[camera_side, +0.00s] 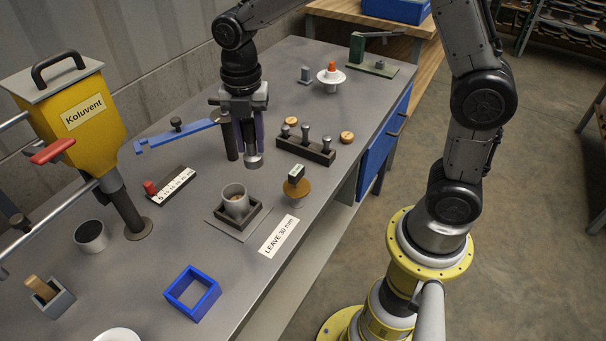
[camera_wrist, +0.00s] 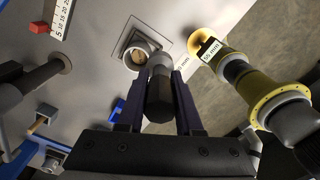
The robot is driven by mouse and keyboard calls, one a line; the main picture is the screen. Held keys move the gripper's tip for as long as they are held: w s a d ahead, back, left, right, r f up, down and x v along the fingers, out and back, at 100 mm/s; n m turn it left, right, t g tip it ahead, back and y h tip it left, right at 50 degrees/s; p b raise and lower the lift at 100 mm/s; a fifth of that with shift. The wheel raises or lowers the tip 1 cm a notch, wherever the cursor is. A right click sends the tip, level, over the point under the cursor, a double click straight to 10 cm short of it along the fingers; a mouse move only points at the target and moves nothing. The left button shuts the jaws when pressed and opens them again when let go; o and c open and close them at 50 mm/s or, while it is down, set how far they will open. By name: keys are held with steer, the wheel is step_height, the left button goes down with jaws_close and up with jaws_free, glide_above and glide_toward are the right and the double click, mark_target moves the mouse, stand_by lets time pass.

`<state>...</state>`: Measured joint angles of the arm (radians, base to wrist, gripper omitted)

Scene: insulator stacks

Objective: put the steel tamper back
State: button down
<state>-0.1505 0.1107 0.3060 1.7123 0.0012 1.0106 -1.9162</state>
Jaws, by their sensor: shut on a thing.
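The steel tamper has a dark handle and a round steel head (camera_side: 254,161). My gripper (camera_side: 247,145) is shut on it and holds it upright, head down, over the bench behind the cup. In the wrist view, the tamper (camera_wrist: 158,100) sits between the dark fingers, with its head away from the palm. A dark rack (camera_side: 290,146) with several knobbed steel tools stands to the right of my gripper. A grey cup (camera_side: 236,203) stands in a square dark holder in front; it also shows in the wrist view (camera_wrist: 137,56). Whether the head touches anything is unclear.
A dark post (camera_side: 229,136) stands close left of my gripper. A blue lever (camera_side: 178,135), a scale block (camera_side: 172,195) and the yellow hopper (camera_side: 72,118) are left. A wooden disc with a tag (camera_side: 296,187) and a blue square frame (camera_side: 192,293) are in front.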

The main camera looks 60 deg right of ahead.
steer(key=s+d+f+m, duration=0.1)
steer(key=s+d+m, duration=0.35)
steer(key=s, duration=0.55)
steer(key=s+d+m, duration=0.3)
steer(key=s+d, duration=0.3)
steer(key=s, duration=0.4)
steer(key=shift+w+d+f, duration=0.7)
steer(key=shift+w+f, duration=1.5)
steer(key=shift+f, duration=0.05)
steer(key=shift+w+d+f, duration=0.7)
steer(key=shift+w+f, duration=1.5)
steer(key=shift+w+d+f, duration=0.7)
steer(key=shift+w+f, duration=1.5)
steer(key=shift+f, duration=0.05)
steer(key=shift+f, duration=0.1)
steer(key=c, duration=0.6)
jaws_free()
